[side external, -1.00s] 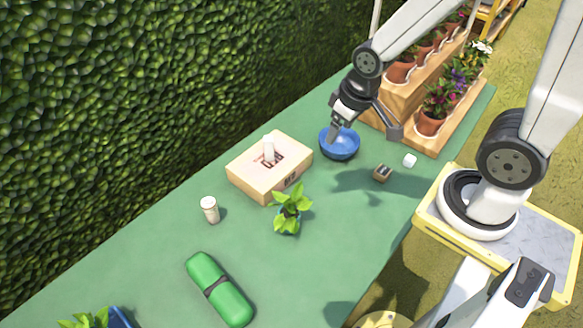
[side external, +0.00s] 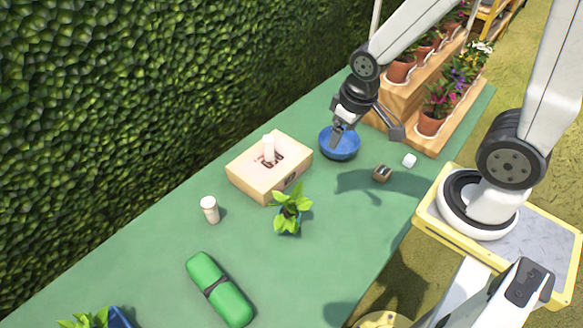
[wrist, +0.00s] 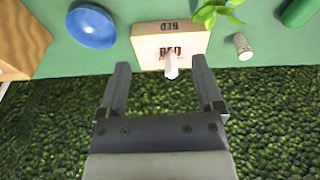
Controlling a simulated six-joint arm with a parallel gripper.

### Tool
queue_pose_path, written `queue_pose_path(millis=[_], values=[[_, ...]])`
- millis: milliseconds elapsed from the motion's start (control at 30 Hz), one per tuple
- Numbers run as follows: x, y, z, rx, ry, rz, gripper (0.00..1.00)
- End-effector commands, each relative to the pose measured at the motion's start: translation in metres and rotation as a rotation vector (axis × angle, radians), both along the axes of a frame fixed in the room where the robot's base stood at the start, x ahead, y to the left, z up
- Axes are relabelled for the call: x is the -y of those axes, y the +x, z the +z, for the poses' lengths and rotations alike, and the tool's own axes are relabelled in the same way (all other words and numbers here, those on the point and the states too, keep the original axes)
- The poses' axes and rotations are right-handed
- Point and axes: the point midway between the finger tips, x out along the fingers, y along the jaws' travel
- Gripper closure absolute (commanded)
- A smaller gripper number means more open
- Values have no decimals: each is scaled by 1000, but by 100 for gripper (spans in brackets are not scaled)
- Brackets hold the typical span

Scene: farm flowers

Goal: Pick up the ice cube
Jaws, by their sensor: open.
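The ice cube (side external: 409,160) is a small white cube on the green table near its right edge, in the side external view. It does not show in the wrist view. My gripper (side external: 368,136) is open and empty above the table, up and to the left of the cube in the side external view, with one finger in front of the blue bowl. In the wrist view my gripper (wrist: 161,66) has its two fingers wide apart with nothing held between them.
A cardboard box (side external: 256,178) with a white object on top, a potted plant (side external: 288,221), a white jar (side external: 209,210) and a green case (side external: 219,290) stand leftward. A wooden flower stand (side external: 430,148) rises behind.

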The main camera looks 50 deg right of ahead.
Motion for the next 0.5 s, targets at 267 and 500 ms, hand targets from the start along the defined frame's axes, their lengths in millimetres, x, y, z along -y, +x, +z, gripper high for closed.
queue_pose_path(millis=[267, 500], values=[[25, -25, -37, -241, -116, 117, 15], [60, -52, -68, -493, -259, 259, 15]])
